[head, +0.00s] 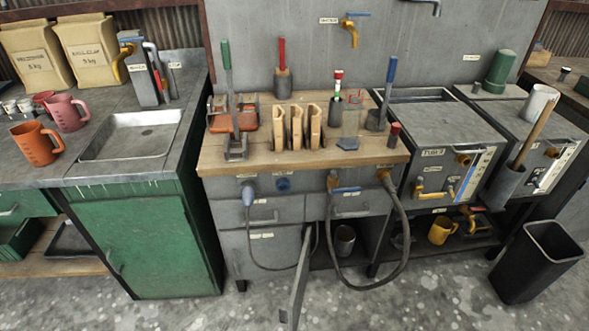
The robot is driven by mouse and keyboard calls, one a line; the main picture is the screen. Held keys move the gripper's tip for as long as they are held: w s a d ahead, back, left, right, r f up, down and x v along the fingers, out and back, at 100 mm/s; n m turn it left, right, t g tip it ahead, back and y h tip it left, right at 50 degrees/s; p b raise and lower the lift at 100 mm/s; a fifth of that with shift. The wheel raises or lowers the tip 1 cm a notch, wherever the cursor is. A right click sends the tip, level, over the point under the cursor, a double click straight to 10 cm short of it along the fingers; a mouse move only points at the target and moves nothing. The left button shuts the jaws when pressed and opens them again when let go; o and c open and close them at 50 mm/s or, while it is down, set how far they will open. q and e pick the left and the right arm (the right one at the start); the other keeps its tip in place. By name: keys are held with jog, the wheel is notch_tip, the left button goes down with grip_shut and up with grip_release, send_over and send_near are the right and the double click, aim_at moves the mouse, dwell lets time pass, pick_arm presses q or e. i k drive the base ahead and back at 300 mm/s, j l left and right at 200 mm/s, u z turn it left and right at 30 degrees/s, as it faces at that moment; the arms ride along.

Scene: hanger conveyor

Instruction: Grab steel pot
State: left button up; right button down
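A small grey metal pot (345,240) stands on the low shelf under the middle workbench; it looks like the steel pot. It is upright, just right of an open cabinet door (298,279), and a dark hose hangs close to it. A second dark grey vessel (401,237) stands further right on the lower level; I cannot tell exactly what it is. Neither of my grippers shows in the head view.
The wooden-topped bench (375,156) holds several tools and wooden blocks. A thick hose (403,245) loops down in front of the lower shelf. A yellow mug (440,231) sits right. A black bin (537,262) stands on the floor at right. The front floor is clear.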

aim_at(345, 237)
jog(key=i+j, duration=0.1)
jog(key=j, duration=0.25)
jog(key=i+j, duration=0.15)
jog(key=j, duration=0.2)
jog(key=i+j, duration=0.1)
jog(key=j, duration=0.25)
jog(key=i+j, duration=0.1)
jog(key=j, duration=0.3)
jog(key=j+z, duration=0.15)
jog(key=z, duration=0.3)
jog(key=i+j+z, duration=0.1)
jog(key=z, duration=0.35)
jog(key=j+z, duration=0.25)
jog(key=z, duration=0.15)
jog(key=i+l+u, duration=0.1)
jog(key=l, duration=0.3)
jog(key=i+l+u, duration=0.1)
jog(key=i+l, duration=0.15)
jog(key=l, duration=0.15)
jog(key=i+l+u, duration=0.1)
jog(key=l, duration=0.3)
jog(key=i+l+u, duration=0.1)
jog(key=l, duration=0.35)
jog(key=i, duration=0.05)
